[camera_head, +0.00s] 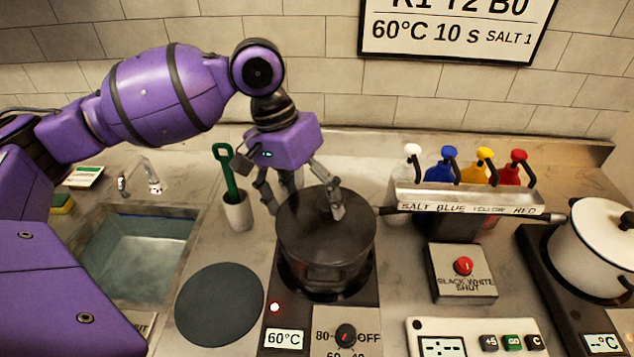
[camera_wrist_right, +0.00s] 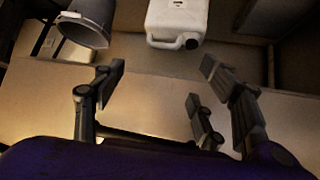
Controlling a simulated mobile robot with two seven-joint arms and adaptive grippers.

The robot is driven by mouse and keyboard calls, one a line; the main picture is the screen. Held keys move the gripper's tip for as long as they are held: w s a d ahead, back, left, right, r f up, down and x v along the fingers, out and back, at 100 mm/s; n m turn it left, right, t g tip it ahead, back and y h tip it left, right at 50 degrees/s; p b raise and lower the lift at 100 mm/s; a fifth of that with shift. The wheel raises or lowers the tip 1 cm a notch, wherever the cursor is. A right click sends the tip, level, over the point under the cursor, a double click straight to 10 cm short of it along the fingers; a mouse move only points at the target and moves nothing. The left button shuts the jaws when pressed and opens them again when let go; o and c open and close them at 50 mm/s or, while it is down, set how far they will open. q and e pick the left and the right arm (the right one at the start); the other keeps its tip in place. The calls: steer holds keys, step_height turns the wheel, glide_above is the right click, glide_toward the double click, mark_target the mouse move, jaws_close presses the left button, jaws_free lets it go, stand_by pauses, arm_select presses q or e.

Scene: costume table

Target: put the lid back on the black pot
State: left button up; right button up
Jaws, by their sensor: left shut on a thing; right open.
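The exact contact is partly hidden. My right gripper (camera_wrist_right: 160,95) is open and empty in the right wrist view, away from the pot.
A flat dark round mat (camera_head: 220,303) lies left of the hotplate. A cup (camera_head: 237,213) with a green tool stands behind it, beside the sink (camera_head: 135,250). A bottle rack (camera_head: 465,200) and white pot (camera_head: 594,250) are right. A white jug (camera_wrist_right: 178,20) and grey bucket (camera_wrist_right: 84,22) show below.

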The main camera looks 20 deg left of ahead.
arm_select(q)
steer(key=shift+p, duration=0.4)
stand_by(1.0)
stand_by(0.4)
steer(key=o, duration=1.2)
steer(key=shift+r, duration=0.15)
